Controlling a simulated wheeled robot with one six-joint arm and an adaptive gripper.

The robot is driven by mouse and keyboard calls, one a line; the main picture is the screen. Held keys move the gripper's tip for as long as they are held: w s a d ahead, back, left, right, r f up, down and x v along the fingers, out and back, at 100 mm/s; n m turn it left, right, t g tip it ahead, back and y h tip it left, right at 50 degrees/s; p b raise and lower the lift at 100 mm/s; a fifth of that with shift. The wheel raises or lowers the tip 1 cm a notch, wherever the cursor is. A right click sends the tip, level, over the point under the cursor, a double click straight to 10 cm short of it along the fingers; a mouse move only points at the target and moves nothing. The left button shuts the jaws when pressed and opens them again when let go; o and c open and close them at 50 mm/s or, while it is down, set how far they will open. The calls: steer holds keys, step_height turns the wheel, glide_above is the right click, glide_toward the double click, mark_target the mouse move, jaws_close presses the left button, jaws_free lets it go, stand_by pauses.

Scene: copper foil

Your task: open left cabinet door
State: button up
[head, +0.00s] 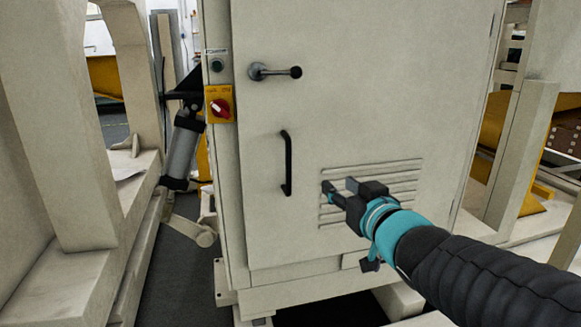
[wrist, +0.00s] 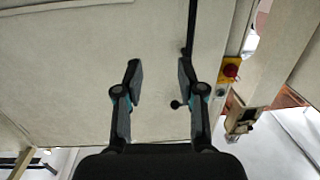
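The pale cabinet door (head: 365,110) is closed and carries a vertical black bar handle (head: 287,163) on its left side. A dark lever with a round knob (head: 275,71) sits above the handle. My gripper (head: 340,187) is to the right of the bar handle, in front of the vent slots. In the wrist view, my gripper (wrist: 160,66) has its fingers spread with nothing between them. The bar handle (wrist: 191,28) shows beyond the right fingertip, partly hidden by it. The lever knob (wrist: 175,104) shows beside the right finger.
A yellow switch box with a red knob (head: 220,105) is on the cabinet frame left of the door. A grey cylinder (head: 182,148) and a pale machine frame (head: 65,130) stand further left. Pale posts (head: 520,150) stand to the right. A dark floor strip (head: 180,265) lies left of the cabinet.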

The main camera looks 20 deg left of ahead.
mark_target(290, 160)
steer(key=w+a, duration=0.3)
steer(key=a, duration=0.1)
steer(key=w+a+n+y, duration=0.1)
steer(key=w+a, duration=0.2)
steer(key=a, duration=0.2)
steer(key=w+a+y+b, duration=0.1)
steer(key=w+a, duration=0.2)
steer(key=a, duration=0.1)
steer(key=shift+w+a+r+g, duration=0.1)
steer(key=shift+a+r+g, duration=0.1)
steer(key=shift+r+g, duration=0.2)
jaws_close()
